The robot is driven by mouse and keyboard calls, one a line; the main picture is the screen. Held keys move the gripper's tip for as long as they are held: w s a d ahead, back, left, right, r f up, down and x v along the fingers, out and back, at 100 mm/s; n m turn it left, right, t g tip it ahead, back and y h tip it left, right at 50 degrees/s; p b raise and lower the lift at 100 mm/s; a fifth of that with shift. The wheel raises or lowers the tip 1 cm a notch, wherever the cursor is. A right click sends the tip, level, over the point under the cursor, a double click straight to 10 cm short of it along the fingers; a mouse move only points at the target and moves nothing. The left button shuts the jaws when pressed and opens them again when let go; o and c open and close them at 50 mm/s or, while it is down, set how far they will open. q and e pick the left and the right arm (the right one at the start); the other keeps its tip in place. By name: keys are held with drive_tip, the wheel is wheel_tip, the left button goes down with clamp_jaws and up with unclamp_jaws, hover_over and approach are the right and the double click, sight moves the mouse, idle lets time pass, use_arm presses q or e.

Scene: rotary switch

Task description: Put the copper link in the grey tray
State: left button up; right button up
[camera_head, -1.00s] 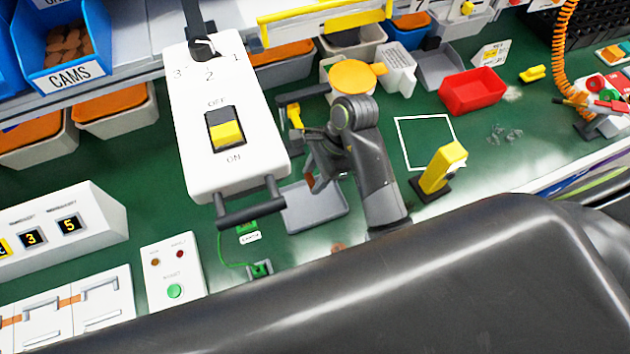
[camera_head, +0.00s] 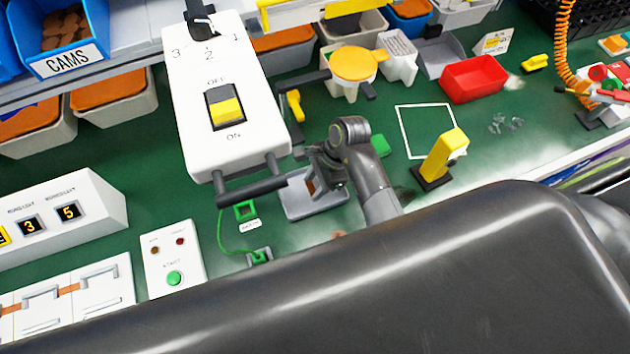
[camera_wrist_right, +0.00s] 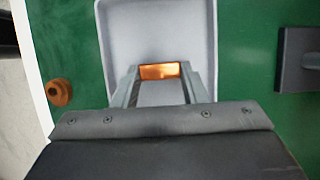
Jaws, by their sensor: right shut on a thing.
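The copper link (camera_wrist_right: 159,71) is held between the two fingertips of my right gripper (camera_wrist_right: 158,76) in the right wrist view. The grey tray (camera_wrist_right: 202,20) lies behind and below it there, with the link inside the tray's outline. In the head view, the right gripper (camera_head: 316,176) is over the grey tray (camera_head: 318,209), near its upper part, and a small brown bit of the link (camera_head: 311,187) shows. I cannot tell whether the link touches the tray floor. My left gripper is not in view.
A large white switch panel (camera_head: 245,155) with a dark handle stands left of the tray. A yellow block on a black base (camera_head: 441,160) stands to the right. A green socket (camera_head: 246,211) with a cable is lower left.

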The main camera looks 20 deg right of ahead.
drive_tip(key=shift+f, duration=0.15)
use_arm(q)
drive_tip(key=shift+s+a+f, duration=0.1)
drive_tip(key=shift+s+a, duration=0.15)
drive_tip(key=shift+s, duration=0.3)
use_arm(e)
drive_tip(key=o, duration=1)
drive_tip(key=shift+o, duration=0.2)
drive_tip(key=shift+r, duration=0.3)
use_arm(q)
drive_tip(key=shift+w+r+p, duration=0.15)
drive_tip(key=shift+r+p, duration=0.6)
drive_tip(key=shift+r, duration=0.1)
use_arm(e)
drive_tip(key=v, duration=1.2)
drive_tip(key=shift+f, duration=0.15)
